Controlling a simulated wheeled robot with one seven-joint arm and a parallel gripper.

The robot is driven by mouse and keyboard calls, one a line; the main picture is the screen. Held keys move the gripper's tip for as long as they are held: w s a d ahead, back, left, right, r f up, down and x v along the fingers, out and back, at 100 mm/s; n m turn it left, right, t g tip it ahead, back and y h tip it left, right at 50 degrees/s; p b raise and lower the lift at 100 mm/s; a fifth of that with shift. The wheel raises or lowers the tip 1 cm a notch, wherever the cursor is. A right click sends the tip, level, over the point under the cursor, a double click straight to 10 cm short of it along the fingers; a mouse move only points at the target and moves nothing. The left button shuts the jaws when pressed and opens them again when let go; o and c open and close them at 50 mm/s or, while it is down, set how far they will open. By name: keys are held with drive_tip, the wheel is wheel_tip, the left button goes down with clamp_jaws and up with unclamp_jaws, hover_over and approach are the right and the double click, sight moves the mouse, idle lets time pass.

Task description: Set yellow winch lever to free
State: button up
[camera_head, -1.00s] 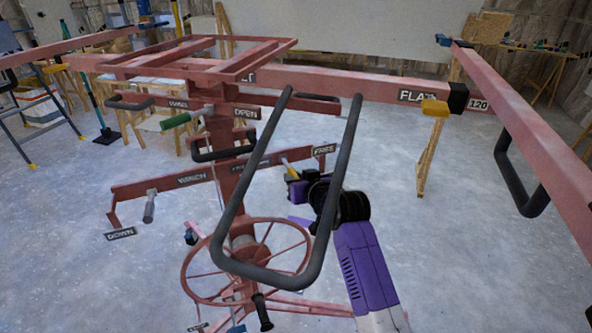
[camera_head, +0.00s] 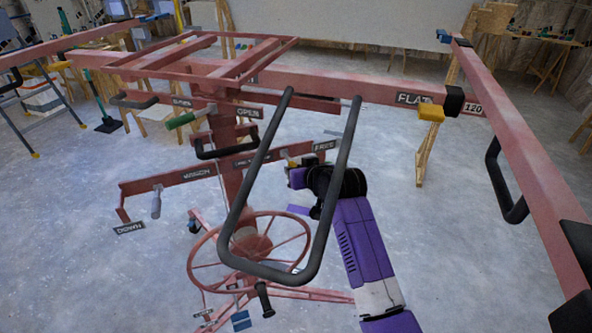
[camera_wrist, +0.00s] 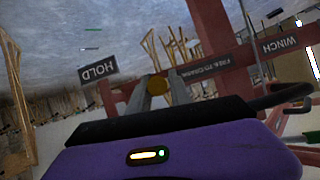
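The yellow winch lever (camera_head: 292,164) stands out from the red crossbar, near the FREE sign (camera_head: 325,145) at the bar's right end. A HOLD sign (camera_wrist: 98,69) shows left of the fingers in the wrist view.
A dark U-shaped handle (camera_head: 318,225) hangs in front of the lift, close to my arm. A red handwheel (camera_head: 248,243) is below the crossbar. A grey lever (camera_head: 156,203) and a green-handled lever (camera_head: 180,121) are on the left. The floor right of my arm is open.

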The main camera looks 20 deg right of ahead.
drive_tip(key=shift+o, duration=1.2)
drive_tip(key=shift+s+d+r+b, duration=0.1)
drive_tip(key=shift+s+r+b, duration=0.05)
drive_tip(key=shift+s+b, duration=0.3)
drive_tip(key=s+d+b, duration=0.1)
drive_tip(key=s+b, duration=0.1)
drive_tip(key=s, duration=1)
drive_tip(key=shift+d, duration=0.2)
drive_tip(key=shift+r, duration=0.1)
